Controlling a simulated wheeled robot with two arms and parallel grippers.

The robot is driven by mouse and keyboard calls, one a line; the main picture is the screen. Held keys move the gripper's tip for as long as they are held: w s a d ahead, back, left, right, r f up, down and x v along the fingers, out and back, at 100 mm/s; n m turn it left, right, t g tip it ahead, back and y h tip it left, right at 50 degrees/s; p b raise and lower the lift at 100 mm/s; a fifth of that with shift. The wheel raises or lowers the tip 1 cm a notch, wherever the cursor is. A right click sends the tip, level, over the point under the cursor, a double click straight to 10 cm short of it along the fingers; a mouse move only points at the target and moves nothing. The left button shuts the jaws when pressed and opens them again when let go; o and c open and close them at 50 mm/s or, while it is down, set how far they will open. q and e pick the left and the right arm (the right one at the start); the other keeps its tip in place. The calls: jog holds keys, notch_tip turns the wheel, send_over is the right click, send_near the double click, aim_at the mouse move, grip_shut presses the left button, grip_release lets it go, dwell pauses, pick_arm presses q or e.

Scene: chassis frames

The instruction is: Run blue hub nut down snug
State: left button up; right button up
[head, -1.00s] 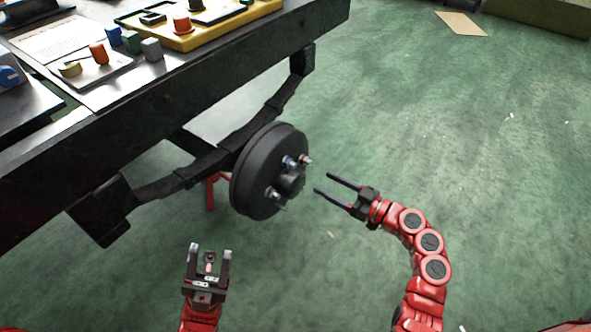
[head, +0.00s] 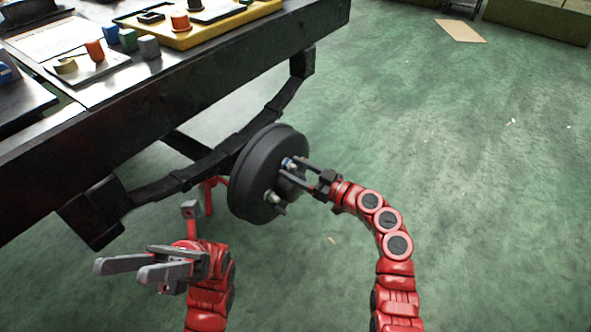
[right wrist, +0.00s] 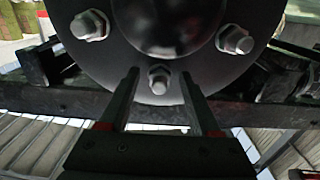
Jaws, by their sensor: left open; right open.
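The black hub drum (head: 258,180) hangs under the vehicle frame, its studs facing right. The nut with a blue tint (head: 287,163) sits on its face beside my right gripper's fingertips. My right gripper (head: 292,167) is open, its fingers reaching to the hub face. In the right wrist view, one grey-looking nut on a stud (right wrist: 159,80) lies between the fingertips of the right gripper (right wrist: 159,74), with a gap on each side; I cannot tell whether it is the blue one. My left gripper (head: 117,270) is open and empty, lower left, pointing left.
Two more nuts (right wrist: 90,25) and (right wrist: 235,40) flank the hub centre in the right wrist view. The dark frame rail (head: 190,95) and leaf spring (head: 165,187) lie above and left. A yellow tray (head: 205,32) sits above.

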grip_shut()
dwell(0.3)
